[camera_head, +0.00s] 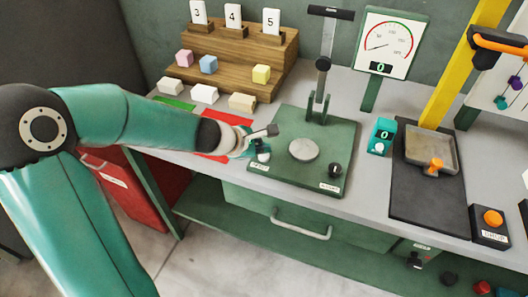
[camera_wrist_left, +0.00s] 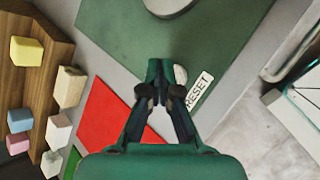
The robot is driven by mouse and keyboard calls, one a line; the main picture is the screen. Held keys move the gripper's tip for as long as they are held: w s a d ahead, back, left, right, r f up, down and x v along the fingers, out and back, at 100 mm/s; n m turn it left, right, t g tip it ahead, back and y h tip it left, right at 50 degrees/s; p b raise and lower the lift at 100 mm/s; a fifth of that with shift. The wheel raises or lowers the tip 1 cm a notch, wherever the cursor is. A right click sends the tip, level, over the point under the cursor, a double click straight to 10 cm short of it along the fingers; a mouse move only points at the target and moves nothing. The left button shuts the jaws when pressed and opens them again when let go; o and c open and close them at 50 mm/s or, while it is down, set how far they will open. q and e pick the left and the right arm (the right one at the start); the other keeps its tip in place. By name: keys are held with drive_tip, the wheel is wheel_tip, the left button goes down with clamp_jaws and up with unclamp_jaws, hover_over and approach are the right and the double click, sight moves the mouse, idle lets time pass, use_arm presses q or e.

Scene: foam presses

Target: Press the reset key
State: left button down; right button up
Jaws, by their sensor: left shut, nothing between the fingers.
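The reset key is a small pale round button (camera_wrist_left: 181,74) beside a white RESET label (camera_wrist_left: 199,91) on the green press base (camera_head: 300,190). In the left wrist view my left gripper (camera_wrist_left: 155,68) is shut and empty, its fingertips just left of the key and partly covering it. I cannot tell whether they touch it. In the head view the left gripper (camera_head: 264,143) is over the front left corner of the press base, above the label (camera_head: 258,168). My right gripper is not in view.
The press has a grey round plate (camera_head: 303,149), an upright lever (camera_head: 323,64) and a black knob (camera_head: 335,170). A red mat (camera_head: 217,146) lies left of the base. Foam blocks sit on a wooden stepped rack (camera_head: 255,45). A dial gauge (camera_head: 388,44) stands behind.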

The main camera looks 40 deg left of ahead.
sight(262, 157)
use_arm(q)
drive_tip(key=shift+r, duration=0.3)
wheel_tip(262, 157, up, 5)
drive_tip(key=p, duration=0.5)
drive_tip(key=shift+s, duration=0.1)
idle(0.8)
